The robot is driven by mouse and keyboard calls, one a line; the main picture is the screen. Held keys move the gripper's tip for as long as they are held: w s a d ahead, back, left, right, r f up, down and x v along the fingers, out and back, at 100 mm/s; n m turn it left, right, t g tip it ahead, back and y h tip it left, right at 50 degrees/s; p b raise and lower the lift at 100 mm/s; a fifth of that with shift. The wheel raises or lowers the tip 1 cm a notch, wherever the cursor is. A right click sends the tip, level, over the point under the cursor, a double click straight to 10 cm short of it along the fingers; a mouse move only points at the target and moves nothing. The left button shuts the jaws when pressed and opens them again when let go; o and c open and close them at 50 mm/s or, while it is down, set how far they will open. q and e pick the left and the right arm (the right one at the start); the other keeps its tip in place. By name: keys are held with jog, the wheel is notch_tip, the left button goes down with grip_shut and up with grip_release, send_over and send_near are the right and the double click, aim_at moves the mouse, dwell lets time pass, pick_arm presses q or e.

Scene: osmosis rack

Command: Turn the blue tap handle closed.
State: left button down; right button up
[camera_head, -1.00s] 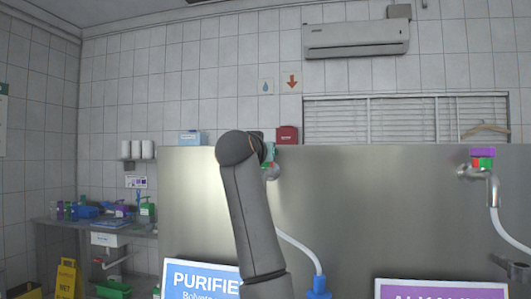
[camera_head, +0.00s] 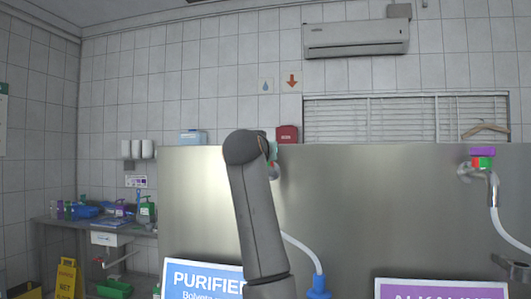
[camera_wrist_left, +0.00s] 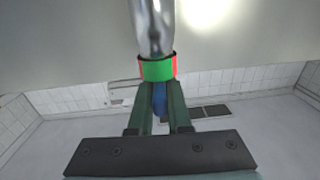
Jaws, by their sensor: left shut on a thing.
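The blue tap handle (camera_wrist_left: 160,102) shows in the left wrist view between the two green fingers of my left gripper (camera_wrist_left: 160,90). The fingers are shut on it. Just beyond them is a green and red ring (camera_wrist_left: 157,69) on the chrome tap body (camera_wrist_left: 152,28). In the head view my left arm hides most of this tap; only a bit of its metal (camera_head: 275,173) shows beside the arm, and the blue handle is hidden. My right gripper is in neither view.
A steel panel (camera_head: 375,215) spans the front. A second tap with a purple handle (camera_head: 483,152) is at the right. A blue PURIFIED sign (camera_head: 200,283) and a purple sign (camera_head: 440,290) stand below. A white hose (camera_head: 304,250) hangs beside my arm.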

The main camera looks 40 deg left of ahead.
pick_arm(q)
jog(key=n+g+y, duration=0.5)
jog(key=g+y, duration=0.1)
jog(key=shift+n, duration=0.3)
jog(key=shift+n+g+y, duration=0.5)
jog(key=shift+n+g, duration=0.4)
jog(key=shift+g, duration=0.45)
jog(key=shift+n+g+y, duration=0.5)
jog(key=shift+n+g, duration=0.4)
jog(key=shift+g, duration=0.45)
jog(key=shift+n+g, duration=0.4)
jog(key=shift+g, duration=0.2)
jog(key=c, duration=0.9)
grip_release()
jog(key=shift+o, duration=0.2)
jog(key=shift+d, duration=0.1)
